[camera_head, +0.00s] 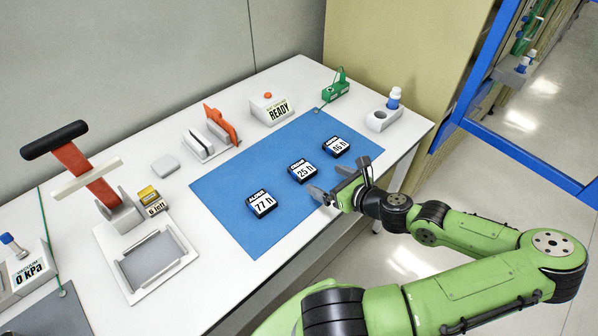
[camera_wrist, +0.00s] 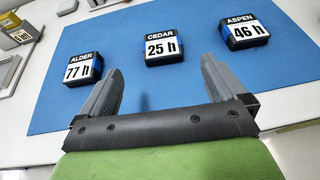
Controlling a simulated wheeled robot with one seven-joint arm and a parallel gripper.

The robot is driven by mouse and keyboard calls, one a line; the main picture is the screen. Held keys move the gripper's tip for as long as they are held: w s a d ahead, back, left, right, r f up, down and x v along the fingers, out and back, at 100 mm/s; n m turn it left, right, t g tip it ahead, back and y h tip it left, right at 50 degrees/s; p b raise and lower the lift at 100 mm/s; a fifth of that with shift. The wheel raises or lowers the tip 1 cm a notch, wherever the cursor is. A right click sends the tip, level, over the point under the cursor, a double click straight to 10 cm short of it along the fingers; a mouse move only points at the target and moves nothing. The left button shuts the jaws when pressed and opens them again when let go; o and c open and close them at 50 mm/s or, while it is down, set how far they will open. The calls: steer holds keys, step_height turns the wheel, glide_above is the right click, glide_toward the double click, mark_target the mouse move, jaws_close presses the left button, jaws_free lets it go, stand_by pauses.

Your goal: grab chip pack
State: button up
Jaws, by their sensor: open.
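Three small black chip packs with white labels lie apart on a blue mat (camera_head: 232,188). In the wrist view their labels read ALDER 77 h (camera_wrist: 83,68), CEDAR 25 h (camera_wrist: 164,49) and ASPEN 46 h (camera_wrist: 243,32). In the head view the 77 h pack (camera_head: 261,204) is nearest the front left, the 25 h pack (camera_head: 303,171) is in the middle and the 46 h pack (camera_head: 336,147) is at the back right. My gripper (camera_head: 325,192) is open and empty at the mat's front edge, close to the 25 h pack. In the wrist view the fingers (camera_wrist: 160,85) point toward CEDAR without touching it.
A lever press (camera_head: 75,165) and a shallow grey tray (camera_head: 152,258) stand left. A blue frame (camera_head: 528,160) stands right.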

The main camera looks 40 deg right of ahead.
mark_target(304, 170)
steer(key=b+x, duration=0.1)
steer(key=x, duration=0.2)
steer(key=b+x, duration=0.1)
steer(key=x, duration=0.3)
steer(key=b+x, duration=0.1)
steer(key=x, duration=0.2)
steer(key=shift+w+d+f, duration=0.1)
steer(key=shift+d+f, duration=0.05)
steer(key=shift+f, duration=0.25)
steer(key=shift+r, duration=0.1)
steer(key=shift+c, duration=0.3)
steer(key=c, duration=1)
steer(key=shift+r, duration=0.1)
